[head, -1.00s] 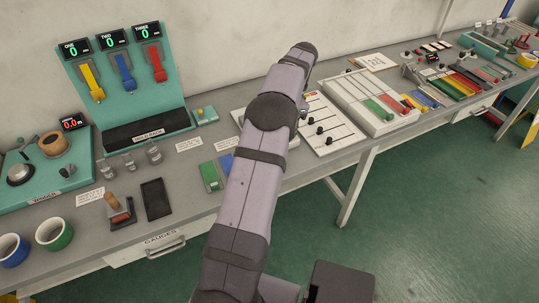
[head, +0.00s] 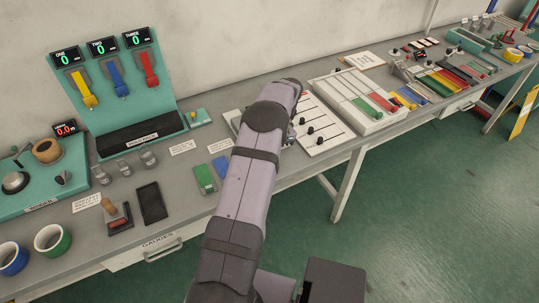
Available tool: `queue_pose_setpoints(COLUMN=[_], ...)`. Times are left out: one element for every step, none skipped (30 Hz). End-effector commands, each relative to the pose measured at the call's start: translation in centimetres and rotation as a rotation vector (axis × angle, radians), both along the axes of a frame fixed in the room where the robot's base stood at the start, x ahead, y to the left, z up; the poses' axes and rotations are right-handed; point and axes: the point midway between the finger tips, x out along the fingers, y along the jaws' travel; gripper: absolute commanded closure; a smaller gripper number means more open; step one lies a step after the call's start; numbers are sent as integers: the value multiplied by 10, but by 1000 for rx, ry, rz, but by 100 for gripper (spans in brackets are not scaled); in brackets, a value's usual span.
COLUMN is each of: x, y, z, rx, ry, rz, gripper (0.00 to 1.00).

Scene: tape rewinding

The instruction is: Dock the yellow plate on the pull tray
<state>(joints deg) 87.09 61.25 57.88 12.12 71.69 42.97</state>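I cannot pick out the yellow plate for certain. I cannot tell which thing is the pull tray. A white tray-like board (head: 343,106) with green and red bars stands right of my arm. Small green (head: 205,179) and blue (head: 221,167) plates lie left of my arm.
A teal rack (head: 118,95) with yellow, blue and red tapes stands at the back left. A white slider board (head: 320,128) is close beside my arm. Blue (head: 14,272) and green (head: 38,245) rolls stand front left. The green floor (head: 420,220) before the bench is clear.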

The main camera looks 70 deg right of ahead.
Motion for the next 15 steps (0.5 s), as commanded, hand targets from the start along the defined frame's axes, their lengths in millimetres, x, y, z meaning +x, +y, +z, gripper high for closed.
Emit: queue_pose_setpoints(x=[0,0,0,0,0,0,0,0,0,0,0,0,0,0,0], y=[0,0,0,0,0,0,0,0,0,0,0,0,0,0,0], z=[-2,-4,-6,-7,-7,-7,-7,-7,-7,-7,-7,-8,-9,-10,-11], rx=[1,-1,-1,-2,-2,-2,-2,-2,-2,-2,-2,-2,-2,-2,-1], ry=[-1,-1,-1,-1,-1,-1,-1,-1,-1,-1,-1,-1,-1,-1,-1], rz=[0,0,1,0,0,0,0,0,-1,-1,-1,-1,-1,-1,0], gripper=[100,100,100,100,100,100,100,100,100,100,100,100,100,100,83])
